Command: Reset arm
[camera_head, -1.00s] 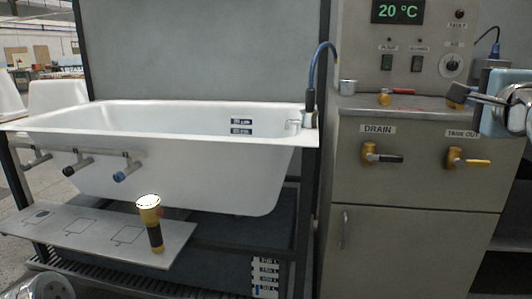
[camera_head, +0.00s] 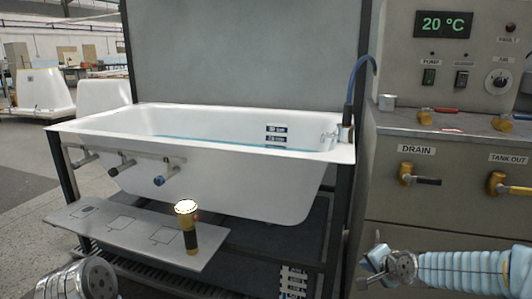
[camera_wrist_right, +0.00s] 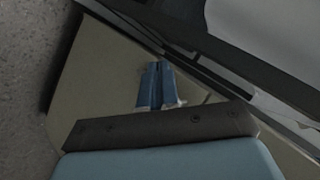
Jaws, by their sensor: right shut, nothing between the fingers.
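My right arm comes in at the lower right of the head view, its silver wrist in front of the console's lower cabinet. In the right wrist view my right gripper (camera_wrist_right: 160,68) has its blue fingers together with nothing between them, over a beige panel. My left arm shows only as a silver joint in the lower left corner of the head view; its fingers are out of frame. The white bathtub (camera_head: 230,185) stands in its dark frame, with a bluish line along its inner wall.
A yellow and black flashlight (camera_head: 188,228) stands upright on the grey shelf (camera_head: 120,232) before the tub. Floor at left is open.

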